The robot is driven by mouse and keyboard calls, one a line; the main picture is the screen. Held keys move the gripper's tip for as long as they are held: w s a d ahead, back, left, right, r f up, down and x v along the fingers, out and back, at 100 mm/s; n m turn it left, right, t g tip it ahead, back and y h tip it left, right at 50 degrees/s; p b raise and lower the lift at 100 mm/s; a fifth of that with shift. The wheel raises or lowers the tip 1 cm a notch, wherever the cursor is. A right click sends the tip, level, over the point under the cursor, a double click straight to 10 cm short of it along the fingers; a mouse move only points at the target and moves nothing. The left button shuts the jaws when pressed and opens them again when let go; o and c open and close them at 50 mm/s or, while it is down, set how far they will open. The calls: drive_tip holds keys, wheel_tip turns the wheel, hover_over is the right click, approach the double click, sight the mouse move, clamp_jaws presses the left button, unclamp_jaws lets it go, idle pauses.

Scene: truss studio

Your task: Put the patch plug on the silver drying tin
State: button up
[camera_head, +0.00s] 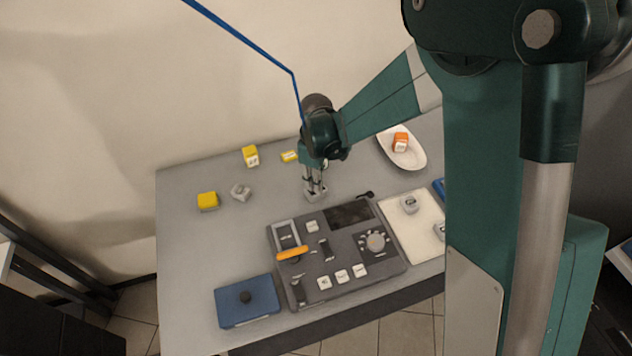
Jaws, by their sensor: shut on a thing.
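My gripper (315,193) points down just behind the grey control panel. It is shut on a small grey thing, mostly hidden between the fingers; I cannot tell for sure whether this is the patch plug. A small black piece (365,195) sits near the panel's back right corner, to the right of my gripper. I cannot pick out the silver drying tin with certainty. A pale rectangular tray (402,235) with grey blocks lies to the right of the panel, partly hidden by my arm.
The control panel (342,214) has knobs and an orange handle (292,253). A blue box (259,314) with a dark knob is front left. A white oval dish (412,160) holds an orange block (400,142).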

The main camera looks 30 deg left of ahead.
drive_tip(key=shift+f, duration=0.2)
drive_tip(key=o, duration=0.9)
drive_tip(key=shift+c, duration=0.2)
drive_tip(key=shift+r, duration=0.15)
drive_tip(key=shift+r, duration=6.05)
drive_tip(key=shift+d, duration=0.1)
